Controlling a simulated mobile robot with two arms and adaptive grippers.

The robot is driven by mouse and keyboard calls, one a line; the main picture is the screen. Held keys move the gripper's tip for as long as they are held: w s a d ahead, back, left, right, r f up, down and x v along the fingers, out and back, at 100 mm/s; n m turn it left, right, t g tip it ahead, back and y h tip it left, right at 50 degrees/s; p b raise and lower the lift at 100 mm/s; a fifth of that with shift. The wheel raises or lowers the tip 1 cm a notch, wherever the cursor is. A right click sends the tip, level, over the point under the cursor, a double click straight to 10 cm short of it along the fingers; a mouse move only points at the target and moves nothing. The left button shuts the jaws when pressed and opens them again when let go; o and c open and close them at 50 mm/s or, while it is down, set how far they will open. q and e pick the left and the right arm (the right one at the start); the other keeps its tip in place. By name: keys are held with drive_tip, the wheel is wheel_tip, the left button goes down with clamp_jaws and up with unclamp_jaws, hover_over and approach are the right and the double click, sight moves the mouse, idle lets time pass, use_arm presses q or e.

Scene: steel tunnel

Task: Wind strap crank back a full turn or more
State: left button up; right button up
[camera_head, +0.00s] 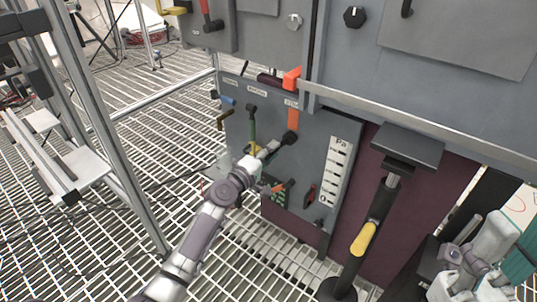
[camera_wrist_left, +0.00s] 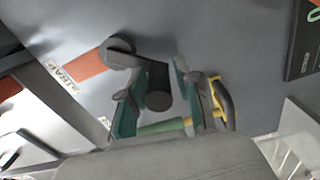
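The strap crank (camera_head: 290,137) is a dark crank on the grey panel, just below an orange strap (camera_head: 293,118). In the left wrist view its round hub (camera_wrist_left: 118,53) is at upper left, and a dark arm runs down to its round handle end (camera_wrist_left: 158,100). My left gripper (camera_head: 272,148) is at the crank. In the left wrist view its two teal-padded fingers stand on either side of the handle, very close to it. I cannot tell whether they touch it. At the lower right of the head view are pale and teal parts that seem to be my right gripper (camera_head: 490,262); its fingers are unclear.
A green lever (camera_head: 252,122) with a yellow part stands just left of the crank; it also shows behind my fingers in the left wrist view (camera_wrist_left: 160,128). A metal rail (camera_head: 400,120) crosses above the panel. A post with a yellow grip (camera_head: 363,238) stands to the right.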

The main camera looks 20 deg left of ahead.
use_arm(q)
drive_tip(key=v, duration=1.2)
